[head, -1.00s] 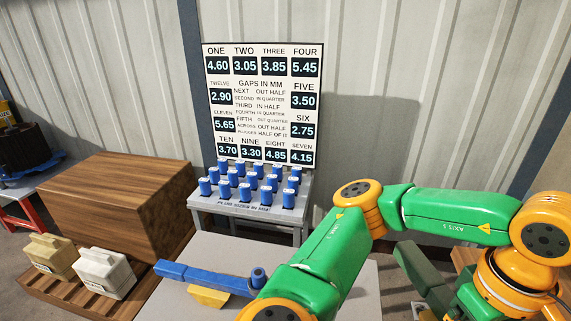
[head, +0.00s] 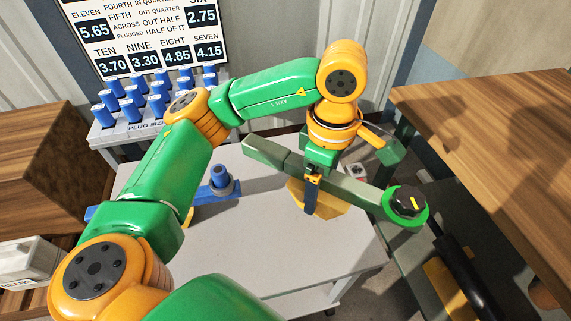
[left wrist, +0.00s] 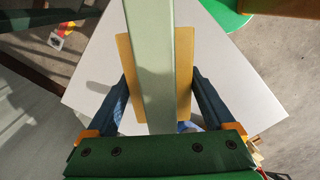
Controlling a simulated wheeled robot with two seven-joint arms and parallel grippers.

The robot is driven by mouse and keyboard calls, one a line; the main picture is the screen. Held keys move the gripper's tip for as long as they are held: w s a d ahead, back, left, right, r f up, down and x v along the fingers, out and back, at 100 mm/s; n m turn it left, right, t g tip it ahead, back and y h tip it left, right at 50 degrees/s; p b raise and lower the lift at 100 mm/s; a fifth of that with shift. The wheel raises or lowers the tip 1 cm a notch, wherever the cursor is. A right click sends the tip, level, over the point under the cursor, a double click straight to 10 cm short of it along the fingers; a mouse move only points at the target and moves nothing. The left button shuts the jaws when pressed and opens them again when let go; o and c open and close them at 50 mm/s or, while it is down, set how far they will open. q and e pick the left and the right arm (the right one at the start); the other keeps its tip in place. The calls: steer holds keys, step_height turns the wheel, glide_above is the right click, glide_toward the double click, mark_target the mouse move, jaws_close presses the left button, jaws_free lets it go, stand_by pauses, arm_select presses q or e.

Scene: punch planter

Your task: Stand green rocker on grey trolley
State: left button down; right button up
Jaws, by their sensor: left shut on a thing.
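The green rocker (head: 350,186) is a long pale-green bar with a round green end carrying a black knob and a broad yellow foot beneath. My left gripper (head: 313,190) points down, shut on the bar near its middle. In the left wrist view the bar (left wrist: 155,60) runs between the two blue fingers (left wrist: 160,98). The rocker is level over the right part of the grey trolley (head: 270,245), its round end past the right edge. I cannot tell whether the foot touches the top. My right gripper is out of view.
A wooden bench (head: 480,115) stands right. The trolley's front is clear.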

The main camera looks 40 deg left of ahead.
arm_select(q)
steer(key=w+a+f, duration=0.1)
steer(key=a+f, duration=0.1)
steer(key=w+a+f+b, duration=0.1)
steer(key=w+a+f, duration=0.1)
steer(key=a, duration=0.1)
steer(key=w+a+f, duration=0.2)
steer(key=f, duration=0.1)
steer(key=shift+a, duration=0.3)
steer(key=f, duration=0.4)
steer(key=shift+w+a+f+b, duration=0.1)
steer(key=shift+w+a+b, duration=0.2)
steer(key=shift+a, duration=0.05)
steer(key=shift+c, duration=0.2)
jaws_free()
steer(key=shift+s+f, duration=0.1)
steer(key=shift+o, duration=0.2)
steer(key=shift+r, duration=0.4)
step_height(320, 180, up, 12)
steer(key=p, duration=0.2)
steer(key=shift+f, duration=0.2)
